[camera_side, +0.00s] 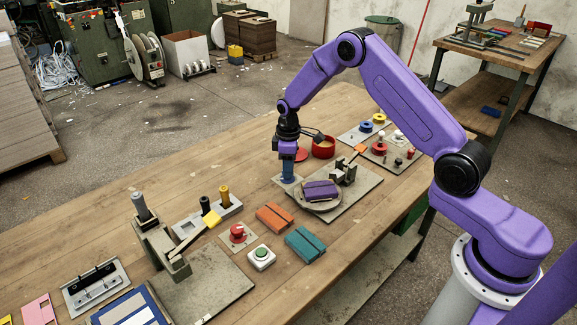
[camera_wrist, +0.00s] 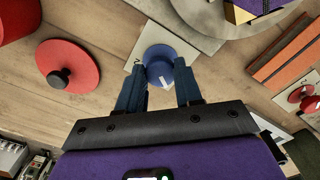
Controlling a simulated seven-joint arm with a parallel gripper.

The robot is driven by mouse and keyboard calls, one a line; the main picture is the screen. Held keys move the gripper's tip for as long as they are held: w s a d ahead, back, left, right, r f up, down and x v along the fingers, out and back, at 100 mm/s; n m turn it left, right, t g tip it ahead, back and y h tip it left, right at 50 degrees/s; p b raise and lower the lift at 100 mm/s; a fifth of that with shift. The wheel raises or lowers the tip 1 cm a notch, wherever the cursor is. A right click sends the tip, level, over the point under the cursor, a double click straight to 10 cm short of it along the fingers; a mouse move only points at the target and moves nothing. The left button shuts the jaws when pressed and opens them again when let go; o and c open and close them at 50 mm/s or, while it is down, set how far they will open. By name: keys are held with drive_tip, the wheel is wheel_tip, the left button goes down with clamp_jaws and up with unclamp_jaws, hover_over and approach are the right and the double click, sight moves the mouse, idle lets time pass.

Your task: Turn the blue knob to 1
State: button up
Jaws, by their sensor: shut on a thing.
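The blue knob (camera_wrist: 158,54) sits on a pale square plate (camera_wrist: 152,34) in the wrist view. A white pointer mark shows on the knob, on the side towards my gripper. A dark mark shows on the plate left of the knob, too small to read surely. My gripper (camera_wrist: 160,84) has its two blue fingers on either side of the knob, shut on it. In the side view my gripper (camera_side: 288,168) points straight down over the plate (camera_side: 286,186), and its fingers hide most of the knob.
A round turntable (camera_side: 319,201) with a purple block (camera_side: 321,190) stands close at the right. A red pot (camera_side: 323,147) and a red lid (camera_wrist: 68,65) are close by. Orange (camera_side: 274,217) and teal (camera_side: 305,244) blocks and a red knob (camera_side: 237,232) lie nearer the front.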

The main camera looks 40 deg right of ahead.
drive_tip(key=o, duration=1)
drive_tip(key=shift+o, duration=0.2)
drive_tip(key=shift+r, duration=0.1)
wheel_tip(320, 180, up, 17)
drive_tip(key=shift+r, duration=0.2)
drive_tip(key=s+a+r+n, duration=0.1)
drive_tip(key=s+a+r, duration=0.1)
drive_tip(key=s+a, duration=0.5)
drive_tip(key=s+a+r+n, duration=0.15)
drive_tip(key=s+a, duration=0.25)
drive_tip(key=s, duration=0.6)
drive_tip(key=s+d+n, duration=0.1)
drive_tip(key=s+d, duration=0.1)
drive_tip(key=s, duration=1)
drive_tip(key=s+d+f, duration=0.1)
drive_tip(key=s+d, duration=0.1)
drive_tip(key=s, duration=1)
drive_tip(key=shift+d+f+n, duration=0.2)
drive_tip(key=shift+d+n, duration=0.05)
drive_tip(key=shift+n, duration=0.1)
